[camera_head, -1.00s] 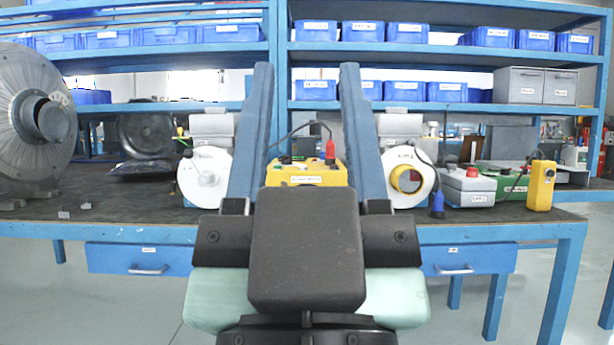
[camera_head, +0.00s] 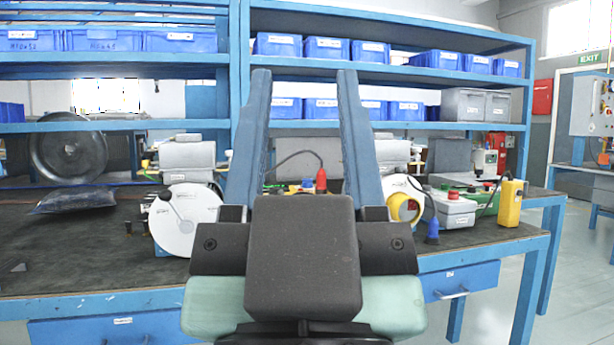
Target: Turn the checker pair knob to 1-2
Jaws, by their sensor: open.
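My gripper (camera_head: 304,76) is raised in front of the camera. Its two long blue fingers stand wide apart with nothing between them. The checker is probably the yellow box (camera_head: 308,187) on the bench behind my gripper. Only a strip of its top shows between the fingers, with blue and yellow parts and a red plug (camera_head: 321,181) on a black cable. My gripper's dark body covers the rest of it. The pair knob and its setting cannot be made out.
A white disc with a lever (camera_head: 187,220) stands left of my gripper. A yellow ring (camera_head: 404,208), a blue plug (camera_head: 432,231), a grey box with a red button (camera_head: 452,208) and a yellow handheld box (camera_head: 510,202) are at the right. The bench top (camera_head: 90,245) is clear at front left.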

